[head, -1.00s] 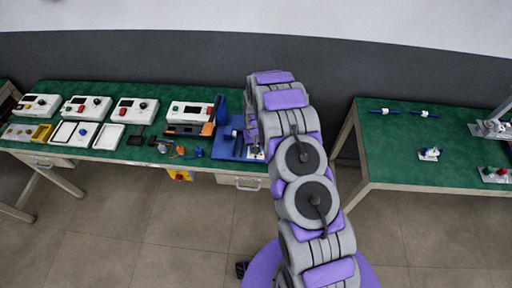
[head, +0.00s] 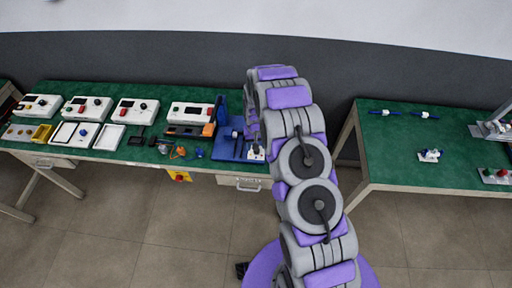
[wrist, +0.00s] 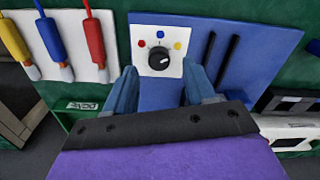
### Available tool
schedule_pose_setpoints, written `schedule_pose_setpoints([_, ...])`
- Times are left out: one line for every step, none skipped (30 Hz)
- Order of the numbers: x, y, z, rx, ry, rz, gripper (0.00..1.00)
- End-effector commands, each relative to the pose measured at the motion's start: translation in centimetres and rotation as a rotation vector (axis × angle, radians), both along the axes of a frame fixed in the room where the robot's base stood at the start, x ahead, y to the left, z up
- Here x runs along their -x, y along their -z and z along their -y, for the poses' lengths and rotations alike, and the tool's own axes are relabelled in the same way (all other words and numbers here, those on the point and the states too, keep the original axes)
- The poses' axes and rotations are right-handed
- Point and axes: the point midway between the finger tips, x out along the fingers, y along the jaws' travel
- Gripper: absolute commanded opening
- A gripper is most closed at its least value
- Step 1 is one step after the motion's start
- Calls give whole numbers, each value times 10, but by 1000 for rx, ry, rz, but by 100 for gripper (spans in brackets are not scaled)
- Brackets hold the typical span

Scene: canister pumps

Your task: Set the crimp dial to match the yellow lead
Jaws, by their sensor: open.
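The crimp dial (wrist: 159,57) is a round black knob on a white plate (wrist: 147,68) in the wrist view. The plate has a red dot on the left, a blue dot at the top and a yellow dot on the right. The knob's pale mark appears to point to the lower right. Three leads hang at the left: yellow-orange (wrist: 13,38), blue (wrist: 50,38) and red (wrist: 94,38). My gripper (wrist: 160,80) is open, its two blue-grey fingers on either side of the plate's lower part, with the knob beyond and between them, not gripped.
The blue fixture (head: 228,146) stands at the right end of the green left table (head: 150,97). White boxes (head: 190,112) with knobs line that table. A second green table (head: 400,165) is at the right, with a gap between the tables.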

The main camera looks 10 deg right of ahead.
Motion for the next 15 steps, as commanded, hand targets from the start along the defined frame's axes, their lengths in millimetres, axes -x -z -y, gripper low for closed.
schedule_pose_setpoints([-1, -12, 0, 0, 0, 3, 55])
schedule_pose_setpoints([-1, -18, 0, 0, 0, 2, 55])
schedule_pose_setpoints([-1, -26, 0, 0, 1, 3, 55])
schedule_pose_setpoints([-1, -32, 0, 0, 1, 4, 55])
schedule_pose_setpoints([-2, -39, 0, -1, 1, 6, 55])
schedule_pose_setpoints([-2, -48, 0, -1, 1, 7, 55])
schedule_pose_setpoints([-2, -54, 0, -1, 1, 5, 55])
schedule_pose_setpoints([-1, -59, 0, 0, 1, 4, 55])
schedule_pose_setpoints([-1, -68, 0, 0, 1, 2, 55])
schedule_pose_setpoints([-1, -75, 0, 0, 1, 2, 55])
schedule_pose_setpoints([-1, -82, 0, 0, 1, 2, 55])
schedule_pose_setpoints([-2, -90, 0, -1, 1, 4, 55])
schedule_pose_setpoints([-2, -97, 0, -1, 1, 5, 55])
schedule_pose_setpoints([-2, -102, 0, -1, 1, 5, 55])
schedule_pose_setpoints([-2, -109, 0, 0, 1, 3, 55])
